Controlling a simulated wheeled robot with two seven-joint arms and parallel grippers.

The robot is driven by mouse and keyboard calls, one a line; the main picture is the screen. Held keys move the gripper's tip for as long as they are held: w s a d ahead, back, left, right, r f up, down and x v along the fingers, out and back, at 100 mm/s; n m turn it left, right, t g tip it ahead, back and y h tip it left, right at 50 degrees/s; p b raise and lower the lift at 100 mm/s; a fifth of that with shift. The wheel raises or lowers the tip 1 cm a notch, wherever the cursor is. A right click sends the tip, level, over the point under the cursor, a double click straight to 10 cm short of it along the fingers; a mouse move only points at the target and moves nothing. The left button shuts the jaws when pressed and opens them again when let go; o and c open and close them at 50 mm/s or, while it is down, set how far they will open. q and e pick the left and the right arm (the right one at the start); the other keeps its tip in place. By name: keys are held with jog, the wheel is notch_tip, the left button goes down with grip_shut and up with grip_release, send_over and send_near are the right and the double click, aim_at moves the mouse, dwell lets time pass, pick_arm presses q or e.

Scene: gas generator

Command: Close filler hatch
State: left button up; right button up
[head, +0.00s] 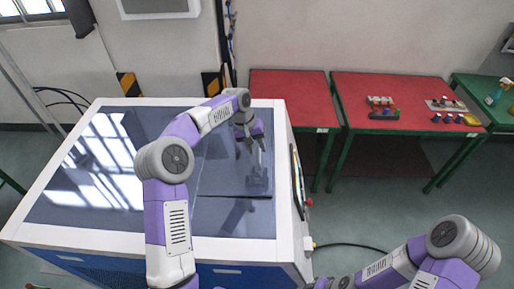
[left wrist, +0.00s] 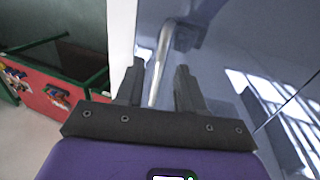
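The generator's top (head: 110,190) carries dark glossy panels. The filler hatch seems to be the dark panel (head: 222,180) at the right, with a seam along its front edge; reflections make it hard to tell whether it lies flush. My left gripper (head: 254,148) is above the right part of this panel, pointing down. In the left wrist view, the fingers of the left gripper (left wrist: 158,88) are apart, with a slim metal bar handle (left wrist: 160,62) between them. I see gaps beside the bar, so it is not gripped.
A red-topped table (head: 288,95) stands behind the generator's right side. Another red table (head: 400,90) farther right holds small parts. A red button (head: 309,202) sticks out on the generator's right side. A black cable (head: 350,246) runs over the floor.

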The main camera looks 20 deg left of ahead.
pick_arm(q)
jog(key=shift+d+f, duration=0.2)
jog(key=shift+f, duration=0.4)
grip_shut()
